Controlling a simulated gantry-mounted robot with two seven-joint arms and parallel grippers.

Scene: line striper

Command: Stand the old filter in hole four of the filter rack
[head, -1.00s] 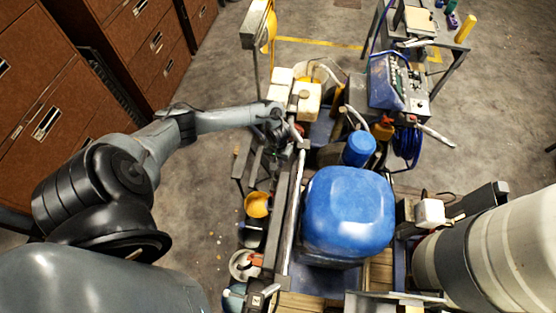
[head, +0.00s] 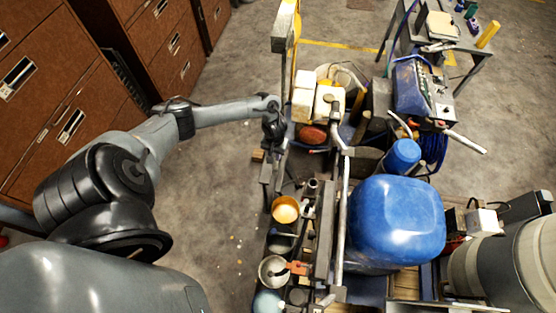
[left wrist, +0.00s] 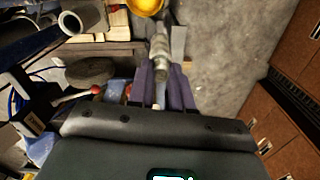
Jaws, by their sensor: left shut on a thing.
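My left gripper (left wrist: 167,88) is shut on a slim grey metallic cylinder (left wrist: 160,45), which appears to be the old filter. The cylinder points away from the fingers, toward an orange-yellow cup. In the head view my left gripper (head: 275,138) hangs at the left side of the striper, above grey bars (head: 267,178). The filter cannot be made out there. I cannot clearly identify the filter rack or its numbered holes in either view. A narrow grey strip (left wrist: 179,42) shows just right of the cylinder in the wrist view. My right gripper is not in view.
The orange-yellow cup (head: 286,209) and several other containers line the striper's left side. A metal rail (head: 341,210) and big blue tank (head: 397,222) stand right of them. Brown drawer cabinets (head: 60,85) stand at far left. Bare floor (head: 225,175) lies between.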

